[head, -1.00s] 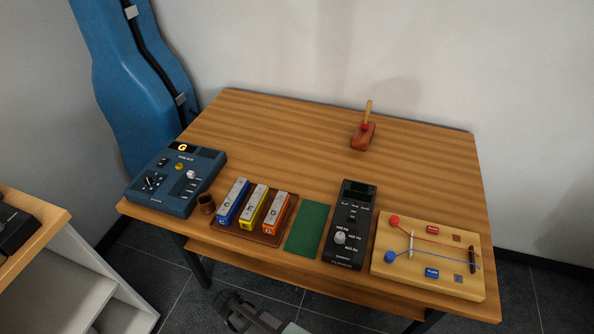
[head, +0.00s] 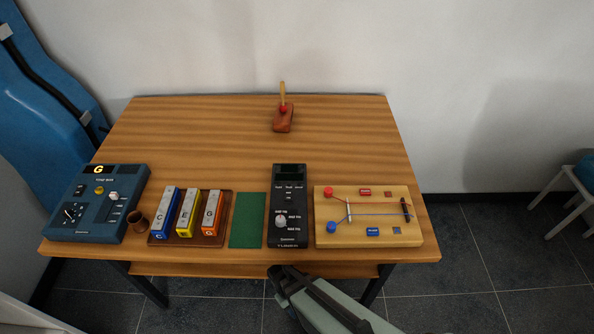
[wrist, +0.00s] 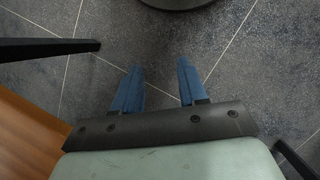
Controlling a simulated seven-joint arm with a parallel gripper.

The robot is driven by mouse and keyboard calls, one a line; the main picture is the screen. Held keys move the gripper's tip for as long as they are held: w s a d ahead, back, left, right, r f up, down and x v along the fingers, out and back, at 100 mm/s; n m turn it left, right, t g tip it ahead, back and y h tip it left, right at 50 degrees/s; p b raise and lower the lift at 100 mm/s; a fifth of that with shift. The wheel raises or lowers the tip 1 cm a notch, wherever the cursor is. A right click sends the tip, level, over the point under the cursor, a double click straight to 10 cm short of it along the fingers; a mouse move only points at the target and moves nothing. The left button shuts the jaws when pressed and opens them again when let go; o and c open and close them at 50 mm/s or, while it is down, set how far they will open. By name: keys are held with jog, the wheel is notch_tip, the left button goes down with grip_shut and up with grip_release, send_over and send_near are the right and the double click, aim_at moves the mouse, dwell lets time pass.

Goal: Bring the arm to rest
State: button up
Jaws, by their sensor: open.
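My gripper shows in the wrist view (wrist: 158,88) with its two blue fingers apart and nothing between them, above the grey tiled floor. In the head view my arm comes in at the bottom, in front of the table's front edge and below the black metronome-like box (head: 288,215). The fingertips cannot be made out in the head view. The wooden table (head: 190,125) stands beyond the arm, and its edge shows at the left of the wrist view (wrist: 25,140).
On the table are a blue tone box (head: 90,215), a small brown cup (head: 138,221), a brown tray (head: 226,238) with three coloured bars, a green mat (head: 247,220), a stringed wooden board (head: 380,235) and a red-brown block with a stick (head: 283,120). The table's back half is mostly clear.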

jog(key=s+d+r+m+g+y, duration=0.1)
jog(key=s+d+m+g, duration=0.1)
jog(key=d, duration=0.6)
jog(key=s+d+m+g+y, duration=0.1)
jog(key=s+d+m+y, duration=0.1)
jog(key=s+d+m, duration=0.3)
jog(key=s+d, duration=0.2)
jog(key=d, duration=0.1)
jog(key=shift+s+d+r+g, duration=0.25)
jog(key=shift+d+r+g, duration=0.15)
